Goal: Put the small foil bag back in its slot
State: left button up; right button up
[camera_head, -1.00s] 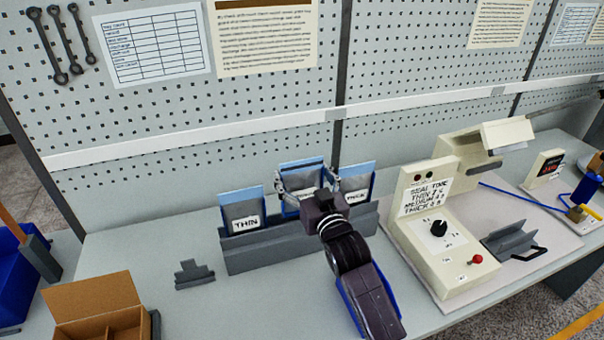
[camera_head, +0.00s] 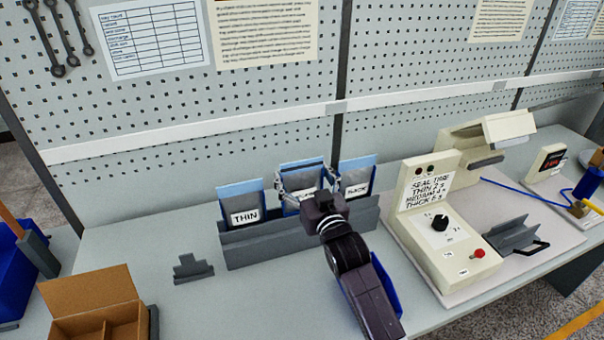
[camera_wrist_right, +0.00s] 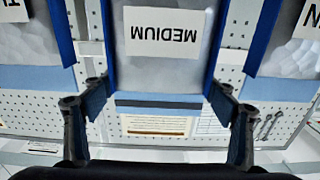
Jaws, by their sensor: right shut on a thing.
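A foil bag with a light blue top edge and a MEDIUM label (camera_head: 301,172) is at the middle of the grey rack (camera_head: 290,243). My right gripper (camera_head: 308,186) is shut on it, one finger at each side edge. In the right wrist view the bag (camera_wrist_right: 168,70) hangs upside down in the picture, between the two fingers (camera_wrist_right: 157,97). Its lower part is hidden in the head view by my gripper and the rack front, so I cannot tell how deep it sits. My left gripper is not in view.
The THIN bag (camera_head: 242,205) and THICK bag (camera_head: 357,172) stand close on either side in the rack. A sealing machine (camera_head: 432,220) is at right. A small grey stepped piece (camera_head: 191,269) and an open cardboard box (camera_head: 90,292) are at left. The bench between is clear.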

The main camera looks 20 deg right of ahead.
jog(key=shift+f+b, duration=0.85)
jog(key=shift+f, duration=0.55)
jog(key=o, duration=1.5)
jog(key=s, duration=1.2)
jog(key=shift+d, duration=0.2)
